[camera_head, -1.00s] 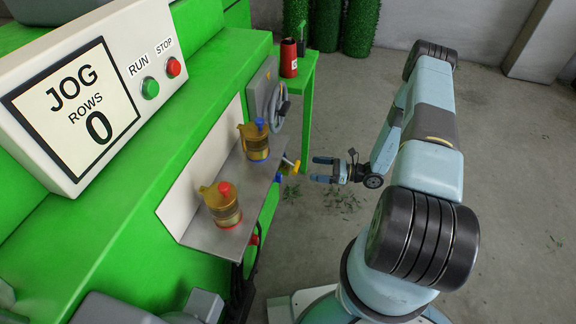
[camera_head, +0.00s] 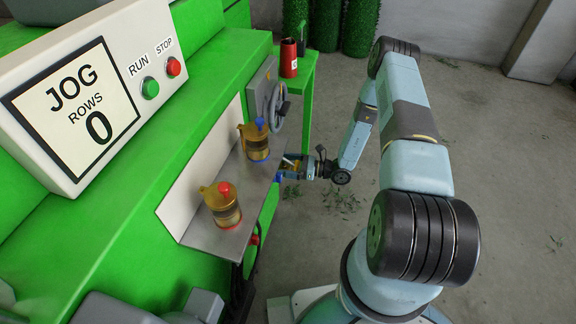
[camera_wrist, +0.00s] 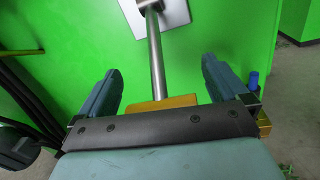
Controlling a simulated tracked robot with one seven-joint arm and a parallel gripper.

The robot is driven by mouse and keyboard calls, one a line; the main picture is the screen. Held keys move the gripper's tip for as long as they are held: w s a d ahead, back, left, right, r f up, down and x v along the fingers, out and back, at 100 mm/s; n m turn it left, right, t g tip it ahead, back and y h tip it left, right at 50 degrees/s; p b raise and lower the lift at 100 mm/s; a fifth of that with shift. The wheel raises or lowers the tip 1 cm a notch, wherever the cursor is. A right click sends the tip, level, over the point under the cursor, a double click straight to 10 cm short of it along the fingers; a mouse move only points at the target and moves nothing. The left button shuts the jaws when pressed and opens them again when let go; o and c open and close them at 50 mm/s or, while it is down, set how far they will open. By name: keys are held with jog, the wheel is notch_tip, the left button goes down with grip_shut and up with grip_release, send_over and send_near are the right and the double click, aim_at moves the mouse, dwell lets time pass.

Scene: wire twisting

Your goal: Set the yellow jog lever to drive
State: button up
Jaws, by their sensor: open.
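The jog lever shows in the wrist view as a grey metal rod (camera_wrist: 155,55) rising from a plate (camera_wrist: 160,12) on the green machine side. Its yellow handle (camera_wrist: 162,104) lies between the two fingers, close to the palm, partly hidden by the gripper's dark front bar. My gripper (camera_wrist: 158,85) is open, with one blue finger on each side of the lever and visible gaps to the rod. In the head view my gripper (camera_head: 296,166) is at the edge of the metal shelf and mostly covers the lever. Finger contact with the handle cannot be told.
The shelf (camera_head: 205,228) holds two amber oilers, one with a red cap (camera_head: 226,205) and one with a blue cap (camera_head: 257,142). A handwheel (camera_head: 279,106) is beyond them. The control box (camera_head: 98,90) reads JOG ROWS 0. Dark hoses (camera_wrist: 30,85) hang left in the wrist view.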

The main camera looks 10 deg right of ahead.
jog(key=shift+c, duration=0.2)
jog(key=c, duration=1.2)
jog(key=shift+d, duration=0.15)
